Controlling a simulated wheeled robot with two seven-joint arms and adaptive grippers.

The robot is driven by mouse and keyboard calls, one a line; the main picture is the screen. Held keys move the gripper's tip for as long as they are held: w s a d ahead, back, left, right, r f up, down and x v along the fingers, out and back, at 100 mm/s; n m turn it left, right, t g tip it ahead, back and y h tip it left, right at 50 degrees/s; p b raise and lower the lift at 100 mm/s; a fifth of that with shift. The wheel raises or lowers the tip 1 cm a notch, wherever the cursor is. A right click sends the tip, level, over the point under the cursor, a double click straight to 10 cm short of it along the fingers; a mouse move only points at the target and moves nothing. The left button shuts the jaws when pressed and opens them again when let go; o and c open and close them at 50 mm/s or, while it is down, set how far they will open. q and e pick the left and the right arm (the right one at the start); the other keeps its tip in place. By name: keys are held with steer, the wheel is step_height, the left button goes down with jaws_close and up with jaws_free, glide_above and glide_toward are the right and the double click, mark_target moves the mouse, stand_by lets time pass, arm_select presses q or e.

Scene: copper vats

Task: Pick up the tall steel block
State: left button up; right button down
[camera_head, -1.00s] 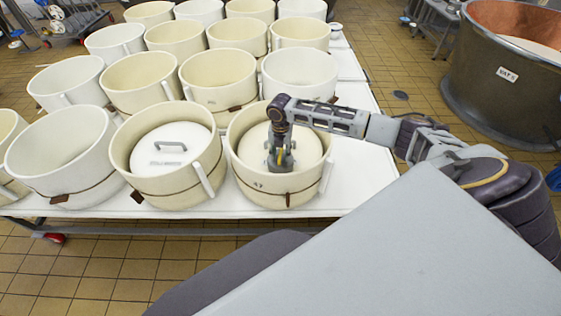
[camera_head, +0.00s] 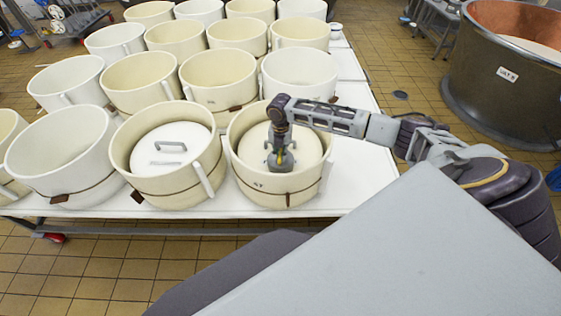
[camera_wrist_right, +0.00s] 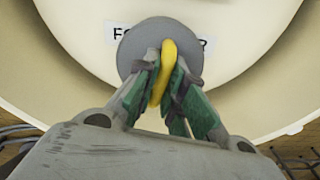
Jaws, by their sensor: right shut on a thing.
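The steel block (camera_head: 286,164) stands on the round white lid (camera_head: 309,150) inside the front right tub. In the right wrist view it is a round grey top (camera_wrist_right: 132,48) with a yellow ring handle (camera_wrist_right: 167,55) standing up from it. My right gripper (camera_head: 281,149) points down over the block. In the wrist view, its green-padded fingers (camera_wrist_right: 163,78) are closed on the yellow ring from both sides. The block's height is hard to judge from above, and the gripper hides part of it. My left gripper is not in view.
The tub (camera_head: 250,185) has a raised wall all around the block. A neighbouring tub (camera_head: 150,187) holds a lid with a handle. Several other tubs crowd the white table (camera_head: 350,180) behind and to the left. A large copper vat (camera_head: 480,95) stands at the right.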

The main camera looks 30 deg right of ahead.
steer(key=shift+w+r, duration=0.1)
steer(key=shift+r, duration=0.05)
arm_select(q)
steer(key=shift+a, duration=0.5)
arm_select(e)
steer(key=shift+r, duration=0.75)
step_height(320, 180, up, 8)
steer(key=shift+r, duration=0.25)
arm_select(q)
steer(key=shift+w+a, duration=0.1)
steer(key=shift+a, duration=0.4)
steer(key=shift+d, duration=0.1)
arm_select(e)
steer(key=shift+r, duration=0.15)
